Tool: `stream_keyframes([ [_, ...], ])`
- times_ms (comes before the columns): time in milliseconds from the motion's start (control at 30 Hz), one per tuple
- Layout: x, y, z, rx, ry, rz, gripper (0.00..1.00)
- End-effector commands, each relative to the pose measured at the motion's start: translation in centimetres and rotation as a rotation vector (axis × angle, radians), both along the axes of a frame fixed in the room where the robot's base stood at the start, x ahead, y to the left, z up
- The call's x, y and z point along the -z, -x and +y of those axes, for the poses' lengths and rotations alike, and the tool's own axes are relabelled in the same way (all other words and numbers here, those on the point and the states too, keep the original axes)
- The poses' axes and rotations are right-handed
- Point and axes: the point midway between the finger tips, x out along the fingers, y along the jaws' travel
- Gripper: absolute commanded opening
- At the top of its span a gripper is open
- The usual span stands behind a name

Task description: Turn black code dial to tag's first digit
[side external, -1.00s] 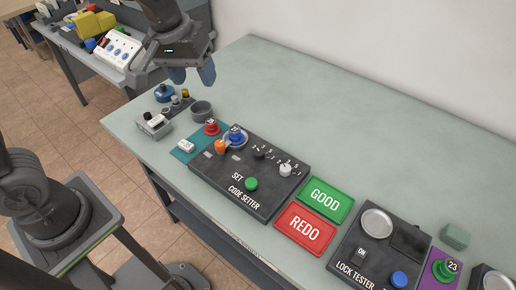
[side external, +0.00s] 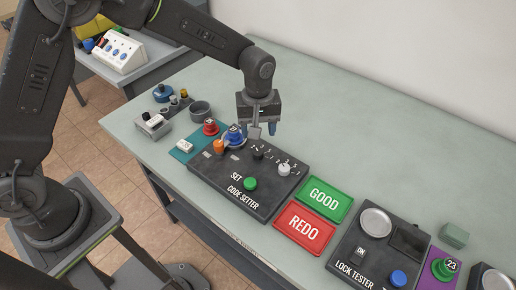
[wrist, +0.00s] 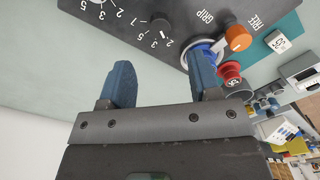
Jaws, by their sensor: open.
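The black code dial (side external: 258,154) sits on the code setter (side external: 222,183), ringed by small printed digits; it also shows in the wrist view (wrist: 160,25). I cannot tell which digit it points at. My gripper (side external: 264,130) hangs open and empty above the dial's back side. In the wrist view the dial lies beyond the gap between my blue fingertips (wrist: 162,75), apart from both.
Close left of my gripper a blue piece (side external: 235,134) sits in the setter beside an orange knob (side external: 219,146). A white dial (side external: 284,169) and green button (side external: 250,183) are also on the setter. A red piece (side external: 211,127) stands behind left.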

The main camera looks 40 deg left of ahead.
Motion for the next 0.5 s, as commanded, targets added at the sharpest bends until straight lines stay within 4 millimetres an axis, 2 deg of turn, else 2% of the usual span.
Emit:
stream_keyframes([
  [33,1.2,0.1,0.0,0.0,-0.001,0.005,0.57],
  [200,4.5,0.1,0.0,0.001,-0.001,0.004,0.57],
  [400,7.1,0.0,0.0,0.001,0.0,0.001,0.57],
  [500,7.8,0.0,0.0,0.001,0.0,0.0,0.57],
])
